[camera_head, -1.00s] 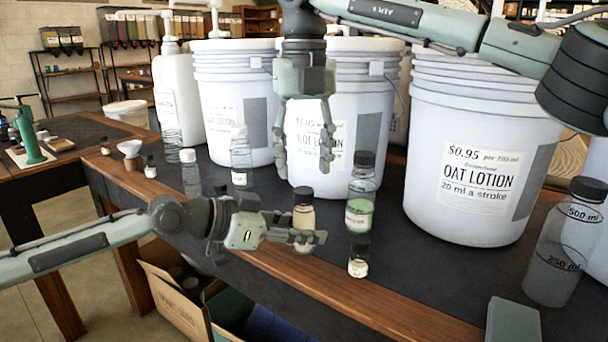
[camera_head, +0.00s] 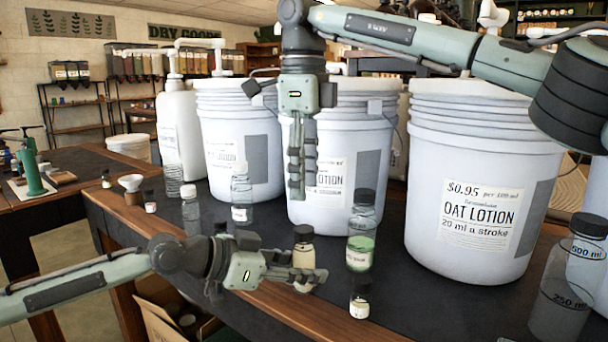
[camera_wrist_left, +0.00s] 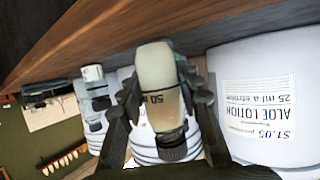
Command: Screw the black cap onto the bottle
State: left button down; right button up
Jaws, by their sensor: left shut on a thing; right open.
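A small bottle of cream-coloured liquid (camera_head: 303,257) stands upright in my left gripper (camera_head: 308,278), near the table's front edge. The left gripper is shut on its body. A black cap (camera_head: 304,232) sits on the bottle's top; how tightly it is seated I cannot tell. In the left wrist view the bottle (camera_wrist_left: 158,85) lies between the two fingers, with the black cap (camera_wrist_left: 172,145) at its lower end. My right gripper (camera_head: 297,196) points down, above and behind the bottle, apart from the cap. It is open and empty, its fingers overlapping edge-on in the head view.
A bottle of green liquid (camera_head: 361,250) and a small black-capped bottle (camera_head: 360,298) stand just right of the held bottle. Clear bottles (camera_head: 241,195) stand further left. Large white buckets (camera_head: 475,180) line the back. A big clear bottle (camera_head: 562,290) stands at the right.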

aim_at(304, 228)
jog(key=shift+r+n, duration=0.1)
jog(key=shift+n, duration=0.3)
notch_tip(304, 228, down, 8)
jog(key=shift+f, duration=0.1)
dwell(0.5)
grip_shut()
jog(key=shift+o, duration=0.8)
grip_release()
jog(key=shift+r, duration=0.2)
